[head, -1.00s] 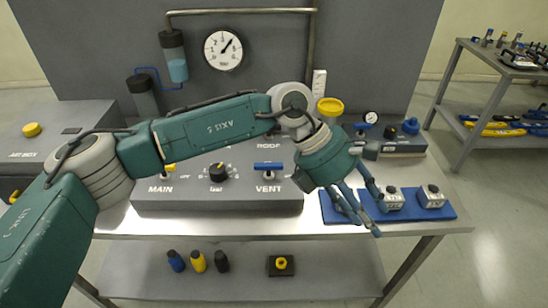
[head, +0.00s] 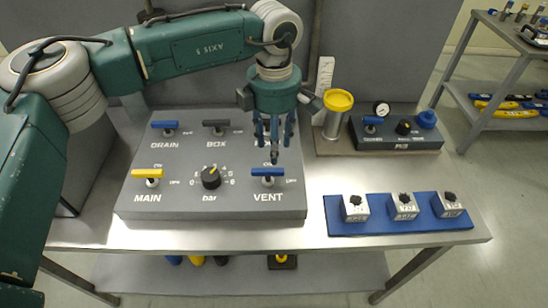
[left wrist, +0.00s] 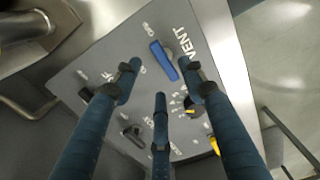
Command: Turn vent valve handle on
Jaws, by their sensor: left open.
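The vent valve handle (head: 268,172) is a blue bar at the right front of the grey valve panel (head: 190,208), above the word VENT. It lies crosswise in the head view. My left gripper (head: 274,150) points down just behind the handle, with its fingers apart and nothing between them. In the left wrist view the blue vent handle (left wrist: 163,60) shows beyond the spread fingertips, near the gap between them. I cannot tell the exact height of the fingers above it. My right gripper is not in view.
The panel also has a yellow main handle (head: 147,173), a black bar knob (head: 211,177), a blue drain handle (head: 164,125) and a dark box handle (head: 215,124). A blue mat (head: 335,222) with small blocks lies to the right. A yellow-topped cylinder (head: 338,104) stands behind.

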